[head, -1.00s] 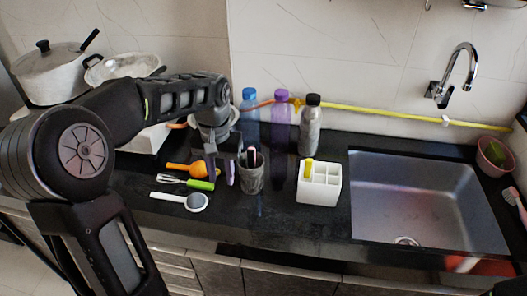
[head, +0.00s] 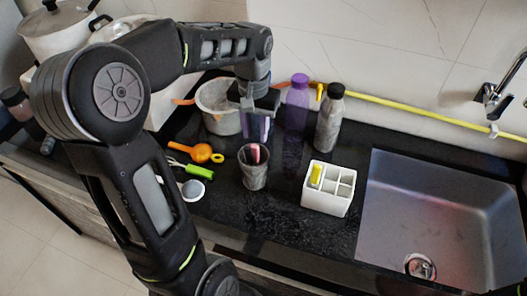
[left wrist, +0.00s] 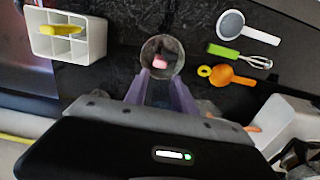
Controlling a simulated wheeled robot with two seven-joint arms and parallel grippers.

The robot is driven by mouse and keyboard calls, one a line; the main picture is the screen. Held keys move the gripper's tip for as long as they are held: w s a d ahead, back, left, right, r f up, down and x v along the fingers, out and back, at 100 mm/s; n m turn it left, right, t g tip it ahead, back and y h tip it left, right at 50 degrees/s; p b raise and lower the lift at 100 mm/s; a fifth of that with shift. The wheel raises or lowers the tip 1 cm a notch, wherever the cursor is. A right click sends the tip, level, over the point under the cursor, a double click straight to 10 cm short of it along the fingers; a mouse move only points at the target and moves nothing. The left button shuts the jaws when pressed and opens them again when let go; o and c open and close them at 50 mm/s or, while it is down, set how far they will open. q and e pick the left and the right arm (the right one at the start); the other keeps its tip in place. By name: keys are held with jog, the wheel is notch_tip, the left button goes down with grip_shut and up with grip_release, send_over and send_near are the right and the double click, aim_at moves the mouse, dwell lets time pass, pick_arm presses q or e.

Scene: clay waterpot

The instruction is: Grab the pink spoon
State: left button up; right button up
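The pink spoon (head: 255,153) stands in a grey cup (head: 254,173) on the dark counter. Only its pink upper end shows above the rim; the rest is hidden in the cup. In the left wrist view the spoon (left wrist: 161,61) lies inside the round mouth of the cup (left wrist: 174,44). My left gripper (head: 257,128) is at the back of the cup, just above it in the picture. In the left wrist view its two purple-grey fingers (left wrist: 161,90) are apart with nothing between them, pointing at the cup. My right gripper is not in view.
A white compartment holder (head: 328,190) with a yellow item stands right of the cup. An orange tool (head: 203,153), a green-handled whisk (head: 198,171) and a white strainer (head: 192,190) lie to the left. Bottles (head: 328,122) and a pot (head: 217,108) stand behind. The sink (head: 440,220) is at right.

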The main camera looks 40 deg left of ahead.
aim_at(256, 162)
pick_arm(q)
jog(key=shift+s+r, duration=0.1)
jog(key=shift+s+d, duration=0.15)
jog(key=shift+s, duration=0.1)
jog(key=shift+s+f, duration=0.1)
jog(key=shift+f, duration=1.25)
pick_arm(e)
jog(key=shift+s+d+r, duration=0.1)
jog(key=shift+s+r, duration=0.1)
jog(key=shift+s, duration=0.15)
pick_arm(q)
jog(key=shift+f, duration=0.1)
